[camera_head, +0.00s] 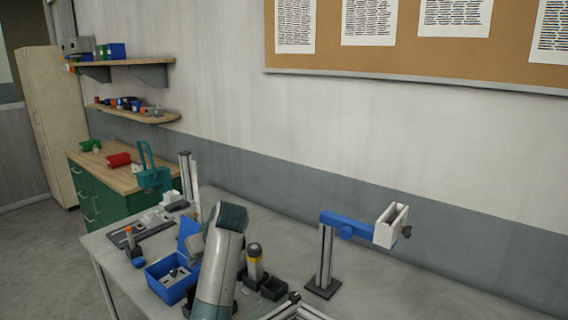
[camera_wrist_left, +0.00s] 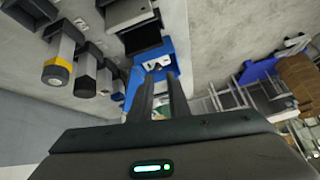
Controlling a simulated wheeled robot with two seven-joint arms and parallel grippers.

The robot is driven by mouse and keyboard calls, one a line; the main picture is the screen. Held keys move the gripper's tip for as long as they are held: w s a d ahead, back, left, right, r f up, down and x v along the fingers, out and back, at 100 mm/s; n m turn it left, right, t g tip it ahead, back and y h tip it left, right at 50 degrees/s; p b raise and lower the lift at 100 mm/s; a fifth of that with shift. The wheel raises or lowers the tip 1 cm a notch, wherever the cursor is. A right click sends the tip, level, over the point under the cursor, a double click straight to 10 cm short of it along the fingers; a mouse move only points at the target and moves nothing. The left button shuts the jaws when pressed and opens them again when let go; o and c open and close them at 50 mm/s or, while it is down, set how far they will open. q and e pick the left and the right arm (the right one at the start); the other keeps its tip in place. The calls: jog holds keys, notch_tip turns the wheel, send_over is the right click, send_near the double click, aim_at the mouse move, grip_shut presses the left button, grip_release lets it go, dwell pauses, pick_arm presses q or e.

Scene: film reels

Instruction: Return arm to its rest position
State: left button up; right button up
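My left arm (camera_head: 219,265), a pale link with a dark end, rises from the bottom edge of the head view in front of the workbench. I cannot make out its fingertips there. In the left wrist view, the left gripper (camera_wrist_left: 158,78) shows two dark fingers with a narrow gap between them. Nothing is held in that gap. A blue bin (camera_wrist_left: 146,66) lies beyond the fingertips, apart from them as far as I can tell. My right gripper is in neither view.
The workbench (camera_head: 390,292) holds a blue bin (camera_head: 159,284) with small parts, a yellow-ringed cylinder (camera_head: 255,264), dark bins (camera_head: 272,288) and a blue-armed stand (camera_head: 325,258). The bench right of the stand is clear. A wall (camera_head: 340,130) runs behind.

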pick_arm(q)
jog(key=s+a+f+m+h, duration=0.1)
jog(key=s+f+m, duration=0.1)
jog(key=s+f, duration=0.9)
jog(key=s+a+f+m+h, duration=0.1)
jog(key=s+a+f+m, duration=0.1)
jog(key=s+f, duration=0.9)
jog(key=s+d+f+m+h, duration=0.1)
jog(key=s+m, duration=0.1)
jog(key=s, duration=0.8)
jog(key=s+d+f+m+g+h, duration=0.1)
jog(key=s+d+m+h, duration=0.1)
jog(key=s, duration=0.8)
jog(key=s+d+f+m+h, duration=0.1)
jog(key=s+f+m, duration=0.1)
jog(key=s, duration=0.8)
notch_tip(320, 180, down, 27)
jog(key=g, duration=0.1)
jog(key=s+a+f+g+b, duration=0.1)
jog(key=s+a+f+b, duration=0.1)
jog(key=s+f, duration=1.7)
jog(key=shift+s+a+f+m+g, duration=0.15)
jog(key=shift+a+f+m+g, duration=0.2)
jog(key=shift+a+f, duration=0.35)
